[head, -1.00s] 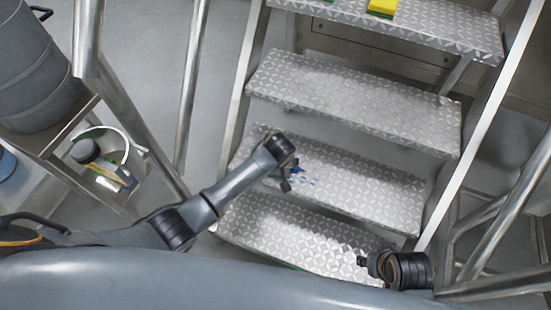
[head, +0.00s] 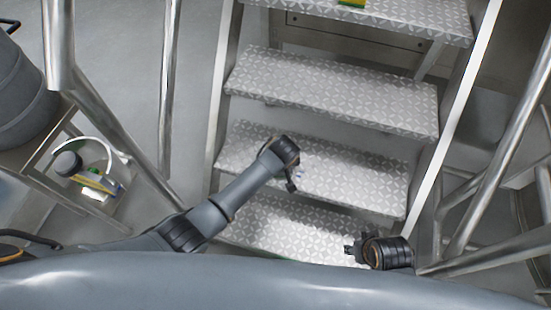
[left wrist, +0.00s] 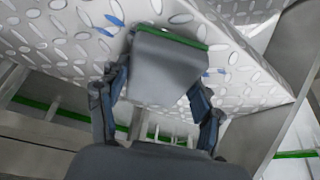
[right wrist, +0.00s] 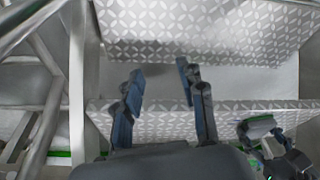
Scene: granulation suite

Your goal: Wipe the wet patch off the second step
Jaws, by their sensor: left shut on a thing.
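The second step (head: 350,170) from the bottom is patterned metal plate. Small blue marks show on it beside my left gripper (head: 293,184), and in the left wrist view blue marks (left wrist: 114,20) lie among the raised lugs. I cannot tell the full outline of the wet patch. My left gripper is shut on a grey pad (left wrist: 165,68) with a green edge, held at the step surface; contact is not clear. The pad also shows in the right wrist view (right wrist: 262,127). My right gripper (right wrist: 157,75) is open and empty, near the bottom step's right end.
The bottom step (head: 290,225) and third step (head: 335,92) look clear. A yellow and green sponge (head: 352,2) lies on the top step. Steel rails (head: 170,90) flank the stairs. A cart at left holds a white caddy (head: 112,150) with several items, beside a grey drum (head: 20,100).

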